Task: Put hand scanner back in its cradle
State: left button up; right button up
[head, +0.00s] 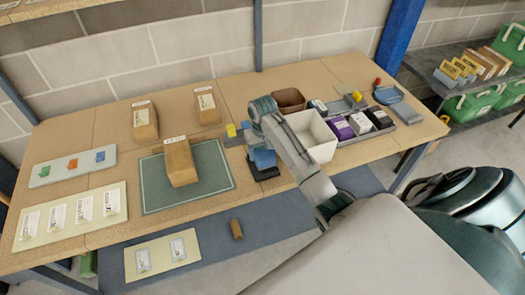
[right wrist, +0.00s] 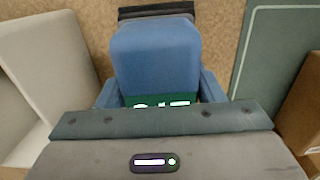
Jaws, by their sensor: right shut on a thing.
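The hand scanner (head: 264,158) is blue, and it also shows in the middle of the right wrist view (right wrist: 155,55). My right gripper (right wrist: 160,92) is shut on it, with a finger on each side. In the head view the arm partly covers the grip. The black cradle (head: 265,172) is on the table right of the green mat; its dark edge (right wrist: 155,12) shows beyond the scanner in the right wrist view. The scanner is over or against the cradle; I cannot tell whether it is seated. My left gripper is not in view.
A white open bin (head: 322,152) stands close right of the cradle. The green mat (head: 155,200) with a cardboard box (head: 180,163) is on the left.

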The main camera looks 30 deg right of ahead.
jog(key=shift+f, duration=0.4)
jog(key=shift+f, duration=0.7)
jog(key=o, duration=1.2)
jog(key=shift+o, duration=0.2)
